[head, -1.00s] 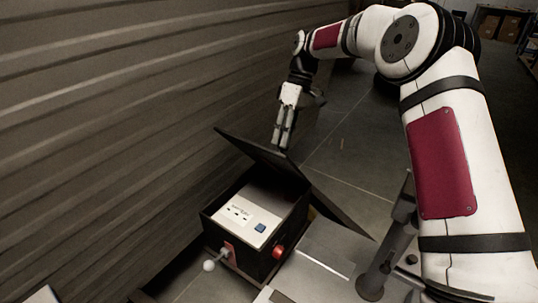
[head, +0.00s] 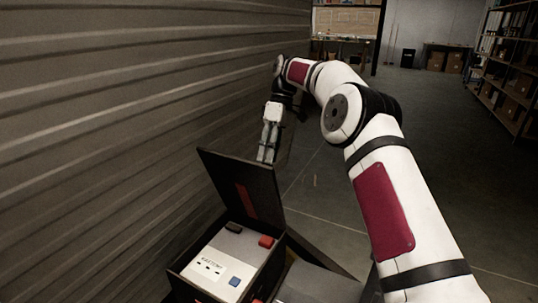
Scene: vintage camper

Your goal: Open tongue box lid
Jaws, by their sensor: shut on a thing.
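The black tongue box (head: 262,272) stands beside the ribbed camper wall, low in the head view. Its dark lid (head: 232,180) is raised steeply, with its inner face and a red strip showing. Inside the box is a pale panel (head: 212,262) with a label, a blue button, a red block and a dark block. My gripper (head: 266,156) is at the lid's upper right edge, pointing down, with its fingers shut on the lid. The fingertips are partly hidden behind the lid edge.
The ribbed camper wall (head: 110,130) runs close along the left. A dark sloping surface (head: 318,285) lies right of the box. Open floor (head: 325,190) stretches beyond, with shelves (head: 515,70) at the far right and workbenches at the back.

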